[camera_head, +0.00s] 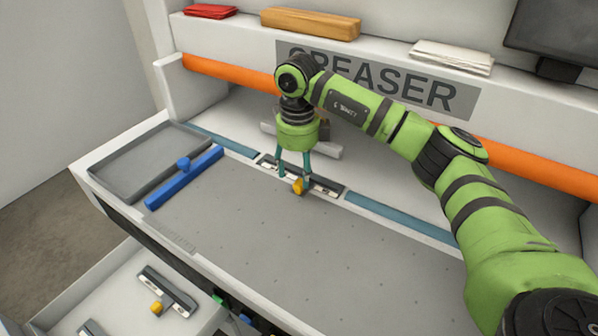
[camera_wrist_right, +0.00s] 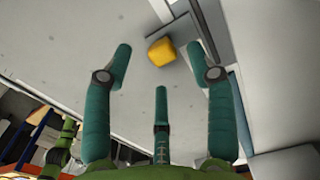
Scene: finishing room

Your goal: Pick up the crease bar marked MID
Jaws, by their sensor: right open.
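A dark crease bar (camera_head: 325,184) with pale end plates and a yellow knob (camera_head: 298,186) lies in the slot across the creaser bed. I cannot read its marking. My right gripper (camera_head: 295,176) points down over it, fingers apart around the knob's area. In the right wrist view the knob (camera_wrist_right: 160,52) shows between the spread fingertips of the gripper (camera_wrist_right: 160,60), with no visible grip on it. Another bar (camera_head: 176,293) with a yellow knob lies in the open drawer at lower left; its marking is also too small to read. My left gripper is not seen.
The drawer (camera_head: 128,262) also holds part of another bar (camera_head: 90,327). A blue guide (camera_head: 185,178) with a knob lies by a grey tray (camera_head: 125,165) on the left. An orange rail (camera_head: 230,72) and the CREASER panel (camera_head: 440,93) stand behind. The front bed is clear.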

